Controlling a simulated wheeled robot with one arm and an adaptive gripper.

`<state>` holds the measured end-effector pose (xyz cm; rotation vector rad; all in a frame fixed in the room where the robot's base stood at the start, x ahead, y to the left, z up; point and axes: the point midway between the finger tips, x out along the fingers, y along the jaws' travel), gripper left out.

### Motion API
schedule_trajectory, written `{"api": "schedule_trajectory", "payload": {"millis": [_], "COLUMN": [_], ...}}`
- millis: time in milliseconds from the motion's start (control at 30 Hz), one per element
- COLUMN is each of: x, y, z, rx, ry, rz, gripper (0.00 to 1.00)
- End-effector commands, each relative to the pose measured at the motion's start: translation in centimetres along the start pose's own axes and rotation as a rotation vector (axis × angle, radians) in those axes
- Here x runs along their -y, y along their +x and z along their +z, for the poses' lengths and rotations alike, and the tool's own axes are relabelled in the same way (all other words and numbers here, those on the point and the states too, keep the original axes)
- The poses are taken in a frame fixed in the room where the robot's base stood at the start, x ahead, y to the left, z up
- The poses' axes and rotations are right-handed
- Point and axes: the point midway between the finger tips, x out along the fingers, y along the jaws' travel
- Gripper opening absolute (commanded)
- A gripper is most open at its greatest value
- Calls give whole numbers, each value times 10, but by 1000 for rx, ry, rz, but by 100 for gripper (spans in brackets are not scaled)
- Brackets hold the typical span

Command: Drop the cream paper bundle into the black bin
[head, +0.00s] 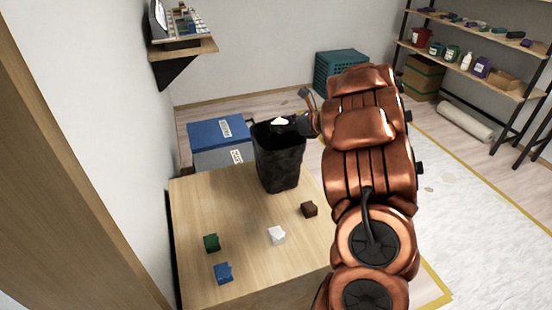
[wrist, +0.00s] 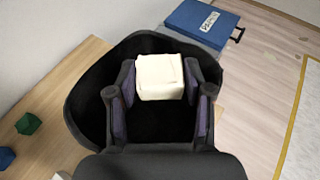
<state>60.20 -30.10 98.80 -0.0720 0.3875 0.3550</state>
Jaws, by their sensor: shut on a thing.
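The cream paper bundle (wrist: 159,77) sits between the two fingers of my gripper (wrist: 162,95) in the wrist view. My gripper is shut on it and holds it over the mouth of the black bin (wrist: 88,92). In the head view the bundle (head: 280,122) shows as a small pale shape at the mouth of the bin (head: 279,165). My arm comes in from the right, and the fingertips are hard to make out there. The bin stands upright at the far end of the wooden table, and its inside is dark.
Green (head: 211,243), blue (head: 223,273), white (head: 277,235) and brown (head: 309,209) pieces lie on the wooden table (head: 240,215). A blue box (head: 218,132) stands beyond the bin. A wall shelf (head: 182,48) is at upper left. Open floor lies to the right.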

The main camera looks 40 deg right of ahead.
Motion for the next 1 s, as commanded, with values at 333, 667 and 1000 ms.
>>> {"api": "schedule_trajectory", "payload": {"millis": [333, 667, 1000], "x": [-1, -2, -2], "y": [4, 4, 3], "z": [-6, -6, -6], "rx": [-1, -1, 0], "ry": [0, 0, 0], "rz": [2, 3, 3], "gripper": [30, 76, 80]}}
